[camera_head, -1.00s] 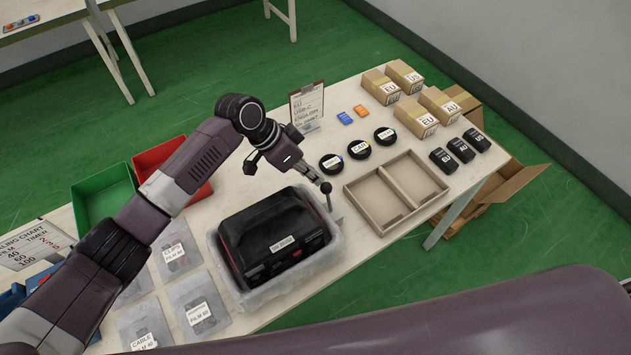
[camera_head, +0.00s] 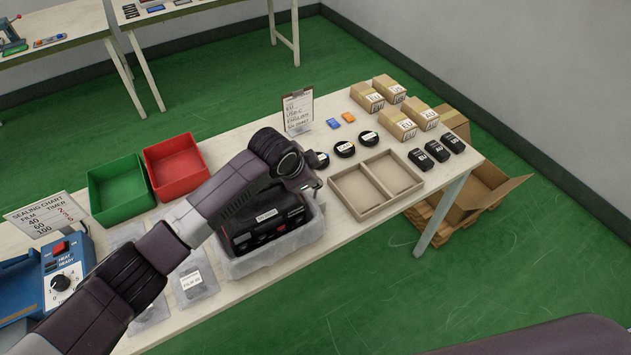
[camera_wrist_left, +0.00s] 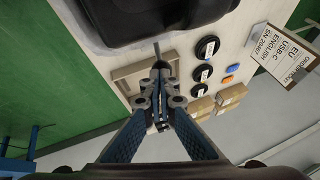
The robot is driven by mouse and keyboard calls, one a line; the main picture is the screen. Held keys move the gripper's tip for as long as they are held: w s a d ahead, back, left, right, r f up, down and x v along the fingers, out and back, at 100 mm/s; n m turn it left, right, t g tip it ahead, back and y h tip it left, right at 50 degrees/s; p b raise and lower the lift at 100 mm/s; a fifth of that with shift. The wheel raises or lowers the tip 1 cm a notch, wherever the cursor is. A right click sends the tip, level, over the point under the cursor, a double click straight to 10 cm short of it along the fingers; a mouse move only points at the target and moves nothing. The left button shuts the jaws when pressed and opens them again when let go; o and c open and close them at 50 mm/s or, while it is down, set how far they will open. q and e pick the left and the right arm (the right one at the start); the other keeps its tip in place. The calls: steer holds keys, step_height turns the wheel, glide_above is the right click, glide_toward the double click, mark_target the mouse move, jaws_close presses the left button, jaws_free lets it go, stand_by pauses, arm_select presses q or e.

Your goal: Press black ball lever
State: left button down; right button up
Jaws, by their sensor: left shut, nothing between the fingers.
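The black ball lever (camera_wrist_left: 160,65) shows in the left wrist view as a dark ball on a thin grey rod. It stands at the edge of the black device (camera_wrist_left: 110,20), just beyond my left gripper (camera_wrist_left: 160,84). The gripper's fingers are shut with nothing between them, and their tips overlap the ball in the picture. I cannot tell whether they touch it. My right gripper is not in view.
An empty divided cardboard tray (camera_head: 352,192) lies right of the bin. Green (camera_head: 118,190) and red (camera_head: 176,165) bins stand at the back left. A blue sealing machine (camera_head: 60,283) stands at the left.

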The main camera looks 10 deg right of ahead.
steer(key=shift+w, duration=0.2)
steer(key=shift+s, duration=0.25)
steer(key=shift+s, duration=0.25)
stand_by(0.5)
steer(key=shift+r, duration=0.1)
